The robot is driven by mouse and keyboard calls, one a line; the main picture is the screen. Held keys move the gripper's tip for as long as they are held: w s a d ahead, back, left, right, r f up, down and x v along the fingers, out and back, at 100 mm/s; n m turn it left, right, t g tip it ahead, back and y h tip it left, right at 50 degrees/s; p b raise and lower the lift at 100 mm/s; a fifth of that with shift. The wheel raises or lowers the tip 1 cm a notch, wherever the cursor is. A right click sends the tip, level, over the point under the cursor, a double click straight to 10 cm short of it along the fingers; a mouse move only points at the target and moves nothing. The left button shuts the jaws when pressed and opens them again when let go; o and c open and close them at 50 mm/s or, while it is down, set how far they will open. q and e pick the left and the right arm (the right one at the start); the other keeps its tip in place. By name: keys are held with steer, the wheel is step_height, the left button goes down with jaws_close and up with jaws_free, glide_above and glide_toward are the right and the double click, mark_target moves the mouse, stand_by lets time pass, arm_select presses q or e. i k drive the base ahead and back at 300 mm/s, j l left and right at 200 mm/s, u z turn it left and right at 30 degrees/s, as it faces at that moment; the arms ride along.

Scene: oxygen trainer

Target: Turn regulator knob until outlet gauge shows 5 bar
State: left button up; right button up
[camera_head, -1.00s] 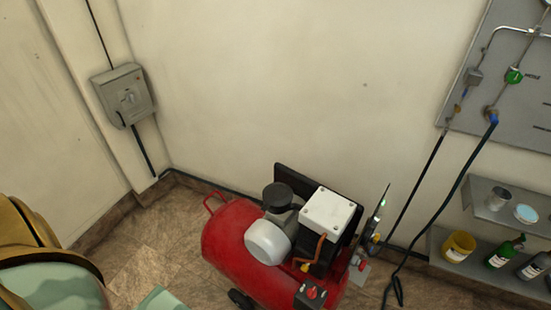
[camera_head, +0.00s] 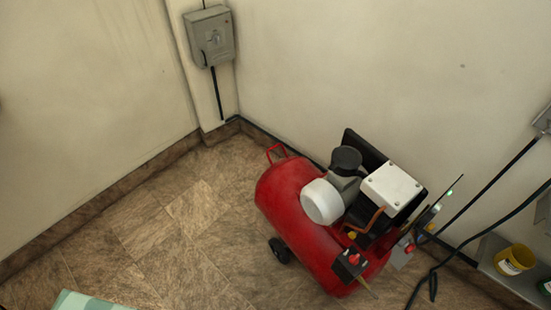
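A red compressor (camera_head: 290,217) with a white-topped housing (camera_head: 391,189) and a grey motor stands on the tiled floor near the back wall. A small red knob (camera_head: 354,258) sits on a dark box at its front right. Another small red part (camera_head: 409,248) shows at its right end, by a thin upright panel (camera_head: 436,206) with a green light. I cannot tell which red part is the regulator knob. No gauge can be read at this size. Neither gripper is in view.
A grey switch box (camera_head: 209,36) hangs on the wall above a floor cable. Dark hoses (camera_head: 486,187) run down at the right, beside a low grey shelf (camera_head: 495,263) with a yellow pot (camera_head: 514,260).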

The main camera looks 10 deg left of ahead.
mark_target(411, 247)
steer(key=l+z, duration=0.25)
steer(key=l, duration=0.45)
steer(key=i+l+z, duration=0.25)
steer(key=l, duration=0.45)
steer(key=k+l, duration=0.05)
steer(key=k, duration=0.05)
